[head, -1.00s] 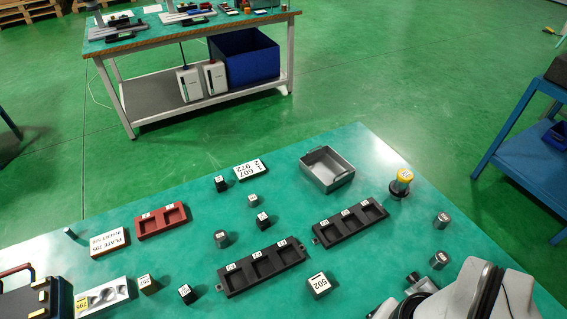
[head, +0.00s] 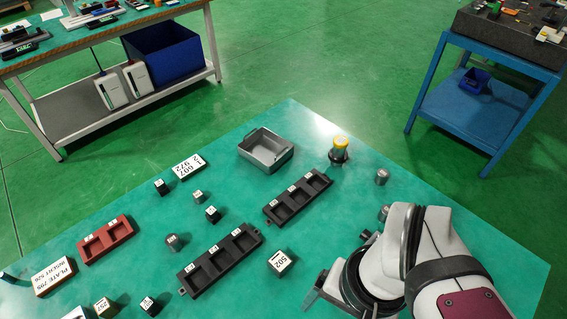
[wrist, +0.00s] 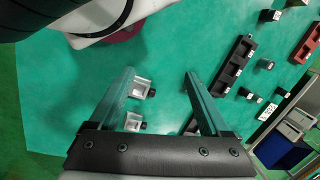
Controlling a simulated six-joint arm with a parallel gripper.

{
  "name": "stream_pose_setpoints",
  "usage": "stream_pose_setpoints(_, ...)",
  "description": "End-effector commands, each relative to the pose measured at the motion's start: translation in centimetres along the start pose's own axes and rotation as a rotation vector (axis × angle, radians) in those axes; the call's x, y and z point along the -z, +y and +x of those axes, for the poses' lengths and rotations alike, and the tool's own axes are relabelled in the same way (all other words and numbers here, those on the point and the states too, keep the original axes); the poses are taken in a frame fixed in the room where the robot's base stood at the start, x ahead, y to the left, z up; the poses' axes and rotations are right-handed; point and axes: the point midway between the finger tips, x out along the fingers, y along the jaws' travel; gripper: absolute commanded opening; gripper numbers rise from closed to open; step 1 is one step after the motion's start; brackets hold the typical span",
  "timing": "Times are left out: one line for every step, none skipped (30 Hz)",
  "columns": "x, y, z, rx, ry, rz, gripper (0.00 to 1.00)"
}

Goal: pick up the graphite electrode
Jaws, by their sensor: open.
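Small dark blocks with white labels stand on the green table: one at the back left (head: 160,187), one near the middle (head: 213,214) and one at the front left (head: 149,306). I cannot tell for sure which is the graphite electrode. In the head view my arm covers the table's front right.
Two black three-pocket trays (head: 222,262) (head: 299,198) and a red tray (head: 106,241) lie on the table. A grey bin (head: 266,152) and a yellow-topped holder (head: 340,150) stand at the back. Metal cylinders (head: 382,177) stand at the right.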

Motion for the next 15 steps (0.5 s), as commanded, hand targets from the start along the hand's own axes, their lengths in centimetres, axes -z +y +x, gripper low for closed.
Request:
stream_pose_setpoints(0.0,0.0,0.0,0.000,0.000,0.000,0.81)
stream_pose_setpoints(0.0,0.0,0.0,0.000,0.000,0.000,0.81)
stream_pose_setpoints(0.0,0.0,0.0,0.000,0.000,-0.001,0.81)
stream_pose_setpoints(0.1,0.1,0.0,-0.003,0.002,-0.009,0.81)
stream_pose_setpoints(0.5,0.2,0.0,-0.014,0.007,-0.039,0.81)
stream_pose_setpoints(1.6,0.8,0.1,-0.047,0.020,-0.124,0.81)
stream_pose_setpoints(2.9,1.4,0.2,-0.085,0.030,-0.225,0.81)
stream_pose_setpoints(4.5,2.2,0.3,-0.135,0.041,-0.358,0.81)
stream_pose_setpoints(7.1,3.4,0.5,-0.214,0.041,-0.574,0.81)
stream_pose_setpoints(9.1,4.4,0.7,-0.276,0.029,-0.752,0.81)
stream_pose_setpoints(11.1,5.3,0.8,-0.335,0.010,-0.932,0.81)
stream_pose_setpoints(13.6,6.5,1.1,-0.406,-0.030,-1.166,0.81)
stream_pose_setpoints(15.3,7.2,1.4,-0.452,-0.066,-1.336,0.81)
stream_pose_setpoints(16.8,7.9,1.7,-0.490,-0.107,-1.491,0.81)
stream_pose_setpoints(18.6,8.6,2.1,-0.531,-0.160,-1.678,0.81)
